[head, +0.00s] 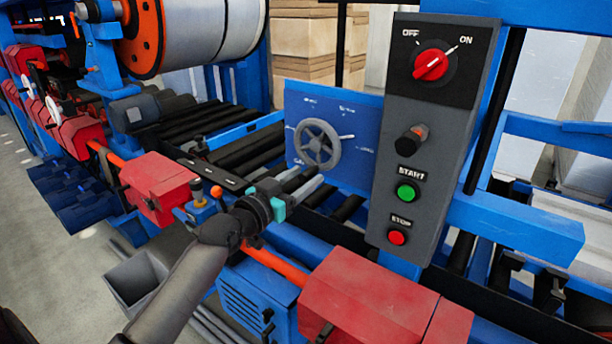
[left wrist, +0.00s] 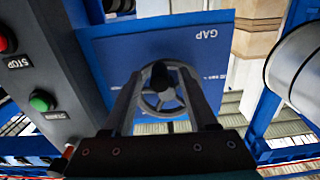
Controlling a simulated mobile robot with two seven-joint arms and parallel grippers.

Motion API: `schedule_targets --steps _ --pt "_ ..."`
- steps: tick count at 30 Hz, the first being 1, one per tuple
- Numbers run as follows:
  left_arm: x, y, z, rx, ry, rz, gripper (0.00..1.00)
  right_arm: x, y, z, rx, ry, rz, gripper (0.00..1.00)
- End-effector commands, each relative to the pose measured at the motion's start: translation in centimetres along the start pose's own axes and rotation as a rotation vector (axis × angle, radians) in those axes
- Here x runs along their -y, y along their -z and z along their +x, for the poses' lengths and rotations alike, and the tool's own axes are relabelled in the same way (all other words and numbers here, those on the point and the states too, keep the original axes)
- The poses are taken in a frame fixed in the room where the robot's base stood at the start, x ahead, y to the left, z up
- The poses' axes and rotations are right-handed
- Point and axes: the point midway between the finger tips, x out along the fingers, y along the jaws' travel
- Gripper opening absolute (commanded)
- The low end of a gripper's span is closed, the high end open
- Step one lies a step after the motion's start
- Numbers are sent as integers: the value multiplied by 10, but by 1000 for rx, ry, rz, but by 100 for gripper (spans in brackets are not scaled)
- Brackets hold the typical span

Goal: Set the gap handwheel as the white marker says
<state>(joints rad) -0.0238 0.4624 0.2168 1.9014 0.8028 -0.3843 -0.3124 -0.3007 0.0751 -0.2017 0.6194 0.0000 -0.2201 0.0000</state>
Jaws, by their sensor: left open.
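The grey spoked gap handwheel (head: 317,144) sits on a blue panel (head: 362,108) with small white marks and lettering around it. One short white line shows to the upper right of the wheel; the lettering is too small to read. In the left wrist view the wheel (left wrist: 162,92), with a dark knob or hub, appears between my fingers, and the panel's GAP label is upside down. My left gripper (head: 310,180) is open, just below and in front of the wheel. I cannot tell whether the fingers touch it. My right gripper is not in view.
A grey control box (head: 430,140) stands right of the panel, with a red OFF/ON knob (head: 431,65), a black knob, a green START button (head: 406,193) and a red STOP button (head: 397,237). Red housings (head: 365,300) and an orange rail lie below. Rollers run behind.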

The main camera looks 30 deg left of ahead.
Motion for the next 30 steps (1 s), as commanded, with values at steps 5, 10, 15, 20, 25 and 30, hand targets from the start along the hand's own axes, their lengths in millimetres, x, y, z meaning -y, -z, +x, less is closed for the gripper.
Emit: schedule_targets --steps 5,10,15,20,25,30 --pt "0 0 11 0 -1 0 58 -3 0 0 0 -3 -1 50" --pt "0 0 14 0 -1 0 58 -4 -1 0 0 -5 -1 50" --pt "0 0 13 0 -1 0 58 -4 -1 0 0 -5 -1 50" --pt "0 0 13 0 -1 0 41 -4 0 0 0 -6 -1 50" --pt "0 0 13 0 -1 0 22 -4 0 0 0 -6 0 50" --pt "0 0 13 0 -1 1 3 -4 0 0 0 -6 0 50"
